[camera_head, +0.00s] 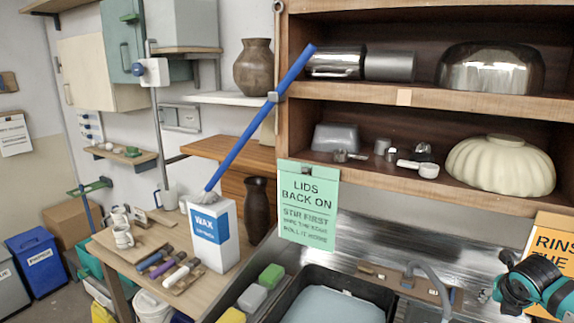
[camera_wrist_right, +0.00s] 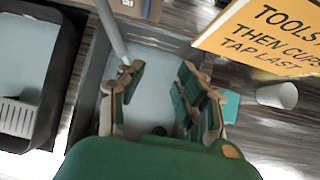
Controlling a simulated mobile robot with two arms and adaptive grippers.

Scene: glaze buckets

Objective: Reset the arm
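My right gripper (camera_wrist_right: 162,82) is open in the wrist view. Its two fingers stand apart over a sink basin (camera_wrist_right: 148,52), with nothing held between them. In the head view, a black and teal part of my right arm shows at the bottom right corner, in front of the orange sign (camera_head: 553,243). My left gripper is not in the head view.
A faucet (camera_head: 432,280) rises beside the dark tub (camera_head: 330,296). A white cup (camera_wrist_right: 277,95) and a yellow sign (camera_wrist_right: 262,36) are close on the right in the wrist view. Wooden shelves (camera_head: 425,97) stand behind; a wax carton (camera_head: 211,235) is left.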

